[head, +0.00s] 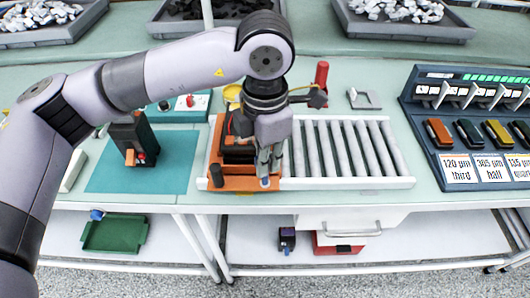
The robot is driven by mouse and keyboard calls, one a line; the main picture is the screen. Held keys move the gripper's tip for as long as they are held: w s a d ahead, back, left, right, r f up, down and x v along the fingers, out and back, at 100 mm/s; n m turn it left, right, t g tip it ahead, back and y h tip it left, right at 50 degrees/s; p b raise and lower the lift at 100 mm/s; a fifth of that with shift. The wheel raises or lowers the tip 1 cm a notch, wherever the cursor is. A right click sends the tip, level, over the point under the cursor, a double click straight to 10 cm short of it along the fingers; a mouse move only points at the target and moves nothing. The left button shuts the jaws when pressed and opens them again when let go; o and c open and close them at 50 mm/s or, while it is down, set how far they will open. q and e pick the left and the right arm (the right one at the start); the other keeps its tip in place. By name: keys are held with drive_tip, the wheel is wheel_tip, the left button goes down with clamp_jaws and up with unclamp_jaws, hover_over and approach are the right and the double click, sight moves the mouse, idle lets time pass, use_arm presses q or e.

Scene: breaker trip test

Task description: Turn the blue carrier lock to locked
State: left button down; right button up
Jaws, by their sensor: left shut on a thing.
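The orange carrier (246,184) sits at the left end of the roller conveyor, with a dark breaker (236,152) in it. The blue carrier lock (265,183) shows as a small blue spot at the carrier's front right. My left gripper (265,176) points down over it, with its fingers shut on the lock. The fingers and wrist hide most of the lock and part of the carrier, so I cannot tell which way the lock is turned. My right gripper is not in view.
The roller conveyor (345,150) is clear to the right. A black device with an orange lever (135,140) stands on a teal mat (180,160) at left. A red cylinder (321,75) stands behind the conveyor. A dark rack (470,130) with coloured blocks is at right.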

use_arm(q)
drive_tip(key=shift+f+m+b, duration=0.15)
drive_tip(key=shift+m+b, duration=0.3)
drive_tip(key=shift+m, duration=0.35)
drive_tip(key=shift+m+b, duration=0.8)
drive_tip(key=shift+b, duration=0.05)
drive_tip(key=shift+m, duration=0.3)
